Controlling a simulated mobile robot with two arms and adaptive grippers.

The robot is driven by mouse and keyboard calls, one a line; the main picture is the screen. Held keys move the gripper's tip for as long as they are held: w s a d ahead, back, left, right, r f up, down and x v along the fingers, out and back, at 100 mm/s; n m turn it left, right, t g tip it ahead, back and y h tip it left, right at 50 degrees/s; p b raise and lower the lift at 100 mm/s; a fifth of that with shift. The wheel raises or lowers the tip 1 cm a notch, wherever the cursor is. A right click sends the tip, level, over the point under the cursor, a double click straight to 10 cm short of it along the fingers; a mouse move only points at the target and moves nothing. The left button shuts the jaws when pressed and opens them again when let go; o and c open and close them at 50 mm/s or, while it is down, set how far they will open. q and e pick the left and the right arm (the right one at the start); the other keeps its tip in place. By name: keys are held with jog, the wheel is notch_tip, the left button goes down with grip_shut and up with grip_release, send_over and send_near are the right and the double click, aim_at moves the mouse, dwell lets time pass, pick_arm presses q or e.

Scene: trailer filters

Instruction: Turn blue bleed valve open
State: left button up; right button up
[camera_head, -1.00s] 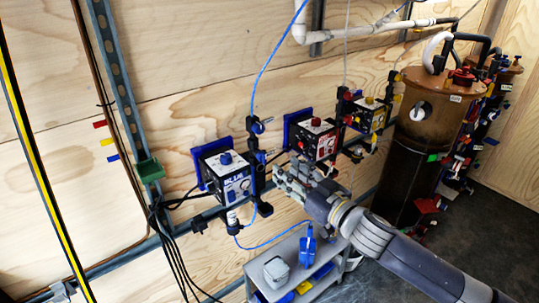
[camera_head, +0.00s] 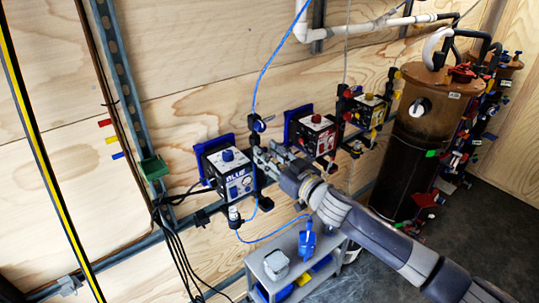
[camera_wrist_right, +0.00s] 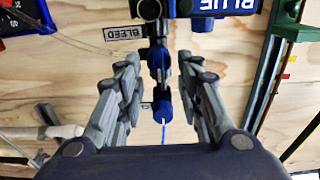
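The blue bleed valve shows in the right wrist view as a blue fitting (camera_wrist_right: 158,60) beside an upside-down "BLEED" label (camera_wrist_right: 124,32). A second blue fitting (camera_wrist_right: 163,110) with a thin blue tube sits just below it in that view. In the head view a blue fitting (camera_head: 260,124) shows above my right gripper (camera_head: 268,157), beside the blue pump box (camera_head: 228,178). My right gripper is open in the right wrist view (camera_wrist_right: 158,64), its fingers on either side of the fittings. I cannot tell whether they touch. The gripper hides part of the fittings in the head view.
A red-marked box (camera_head: 316,135) and a yellow-marked box (camera_head: 371,110) stand to the right along the plywood wall. A grey cart (camera_head: 262,275) stands below. A brown cylinder tank (camera_head: 415,150) stands at the right. Black cables hang at the left.

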grip_shut()
jog(key=shift+n, duration=0.4)
jog(key=n, duration=0.5)
jog(key=f+n+p, duration=0.1)
jog(key=n, duration=0.5)
jog(key=a+n, duration=0.1)
jog(key=n, duration=0.5)
jog(key=shift+s+f, duration=0.2)
jog(key=shift+s, duration=0.2)
jog(key=shift+o, duration=1.4)
grip_release()
